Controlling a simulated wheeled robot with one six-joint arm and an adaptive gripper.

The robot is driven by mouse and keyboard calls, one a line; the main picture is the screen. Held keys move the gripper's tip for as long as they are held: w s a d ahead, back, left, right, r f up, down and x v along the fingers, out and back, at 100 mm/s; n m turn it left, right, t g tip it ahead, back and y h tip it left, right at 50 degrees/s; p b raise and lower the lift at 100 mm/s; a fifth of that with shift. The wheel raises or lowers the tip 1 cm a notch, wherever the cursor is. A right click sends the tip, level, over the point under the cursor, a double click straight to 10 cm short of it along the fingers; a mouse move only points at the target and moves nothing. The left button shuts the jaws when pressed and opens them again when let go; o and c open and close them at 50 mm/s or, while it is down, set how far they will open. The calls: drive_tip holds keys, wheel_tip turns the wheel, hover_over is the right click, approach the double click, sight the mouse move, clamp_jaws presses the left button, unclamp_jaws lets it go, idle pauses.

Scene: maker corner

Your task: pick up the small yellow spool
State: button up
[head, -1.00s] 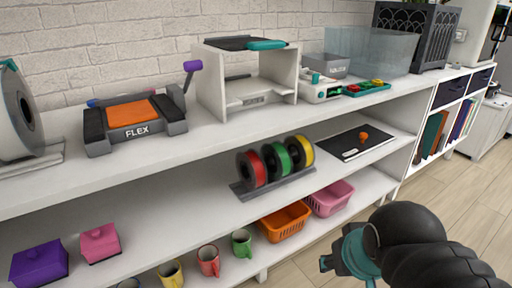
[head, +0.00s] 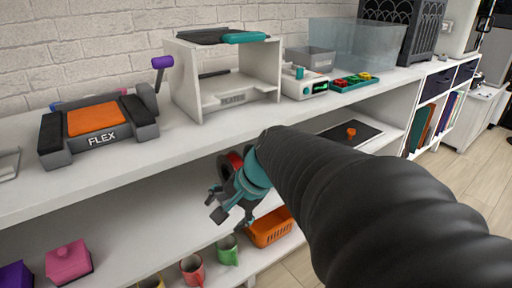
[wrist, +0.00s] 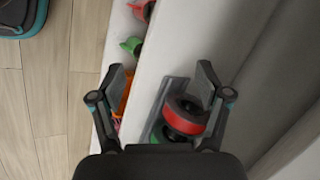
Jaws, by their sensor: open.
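The small yellow spool does not show now; my arm covers its place in the head view, and it is out of sight in the wrist view. The red spool (wrist: 186,114) and part of the green spool (wrist: 168,134) stand on a grey rack (wrist: 170,88) in the wrist view. A piece of the red spool (head: 233,161) shows behind my gripper in the head view. My gripper (head: 231,212) is open, in front of the middle shelf and the rack. In the wrist view, my gripper's fingers (wrist: 160,73) are apart with nothing gripped.
The upper shelf board (head: 180,142) runs above the rack. It carries an orange-topped FLEX device (head: 97,121) and a white printer-like frame (head: 225,95). Mugs, such as a green one (head: 228,250), and an orange basket (head: 270,228) stand below.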

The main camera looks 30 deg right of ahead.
drive_tip(key=w+d+f+m+t+y+b, duration=0.1)
drive_tip(key=w+d+m+t, duration=0.1)
drive_tip(key=w+d+m, duration=0.35)
drive_tip(key=w+d+f+m+t, duration=0.1)
drive_tip(key=w+d+m+t, duration=0.15)
drive_tip(key=d+m, duration=0.6)
drive_tip(key=d+f+m+t+h, duration=0.3)
drive_tip(key=d+m, duration=0.6)
drive_tip(key=d, duration=1.1)
drive_tip(key=shift+t, duration=0.35)
drive_tip(key=w, duration=0.3)
drive_tip(key=w+r, duration=0.1)
drive_tip(key=w, duration=0.2)
drive_tip(key=w+a, duration=0.1)
drive_tip(key=w, duration=0.3)
drive_tip(key=shift+r+b, duration=0.15)
drive_tip(key=shift+b, duration=0.25)
drive_tip(key=x, duration=0.4)
drive_tip(key=shift+w+r, duration=0.15)
drive_tip(key=shift+w, duration=0.2)
clamp_jaws()
drive_tip(key=shift+r, duration=0.1)
